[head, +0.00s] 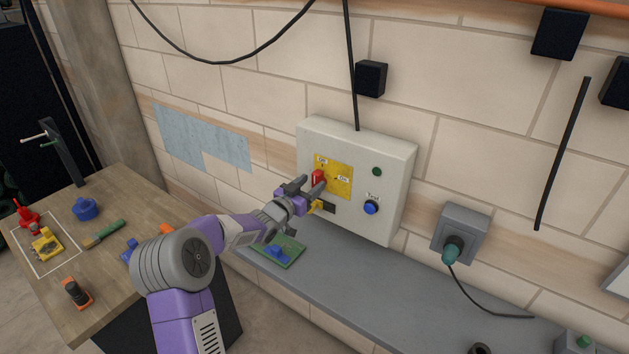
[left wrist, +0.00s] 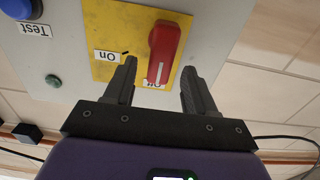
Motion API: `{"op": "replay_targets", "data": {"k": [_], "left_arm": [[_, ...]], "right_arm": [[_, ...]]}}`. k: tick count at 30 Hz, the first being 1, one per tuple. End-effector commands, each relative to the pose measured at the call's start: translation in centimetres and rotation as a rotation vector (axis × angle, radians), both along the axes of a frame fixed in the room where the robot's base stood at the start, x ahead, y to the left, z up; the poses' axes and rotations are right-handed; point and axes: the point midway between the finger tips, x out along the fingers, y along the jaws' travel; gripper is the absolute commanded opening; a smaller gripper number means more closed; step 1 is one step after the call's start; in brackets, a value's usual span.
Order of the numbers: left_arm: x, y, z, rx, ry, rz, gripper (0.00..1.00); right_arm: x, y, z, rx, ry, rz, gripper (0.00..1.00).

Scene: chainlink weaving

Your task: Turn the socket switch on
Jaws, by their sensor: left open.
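The red rotary switch (head: 317,176) sits on a yellow plate (head: 340,184) on the front of a pale wall box (head: 372,155). My left gripper (head: 308,190) is right at the switch, with its jaws open. In the left wrist view, which is upside down, the red switch (left wrist: 164,52) lies between the two spread fingers (left wrist: 159,68) of that gripper. I cannot tell whether either finger touches it. The switch's white mark points at the partly hidden "Off" label. The "On" label (left wrist: 107,57) is to one side. My right gripper is not in view.
A blue "Test" button (head: 371,207) and a dark green light (head: 377,171) are on the box. A grey socket (head: 460,233) holds a green plug (head: 454,249) to the right. A grey ledge (head: 350,290) runs below. A wooden table (head: 120,270) with small items stands left.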

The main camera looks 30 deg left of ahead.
Motion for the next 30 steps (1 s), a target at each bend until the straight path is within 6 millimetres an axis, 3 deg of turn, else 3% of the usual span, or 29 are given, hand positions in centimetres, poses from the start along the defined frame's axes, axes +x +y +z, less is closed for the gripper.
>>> {"op": "replay_targets", "data": {"k": [6,16,26,30], "left_arm": [[1.9,-0.2,0.0,-0.001,0.001,-0.001,0.55],[2.2,-0.2,-0.1,-0.001,0.001,0.000,0.54],[2.2,-0.2,-0.1,-0.001,0.002,0.000,0.04],[2.2,-0.2,-0.1,0.004,0.001,0.000,0.04]], "right_arm": [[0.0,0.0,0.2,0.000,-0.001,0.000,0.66],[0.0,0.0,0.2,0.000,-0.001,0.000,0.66],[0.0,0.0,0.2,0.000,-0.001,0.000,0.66],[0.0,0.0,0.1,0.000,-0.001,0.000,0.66]]}}
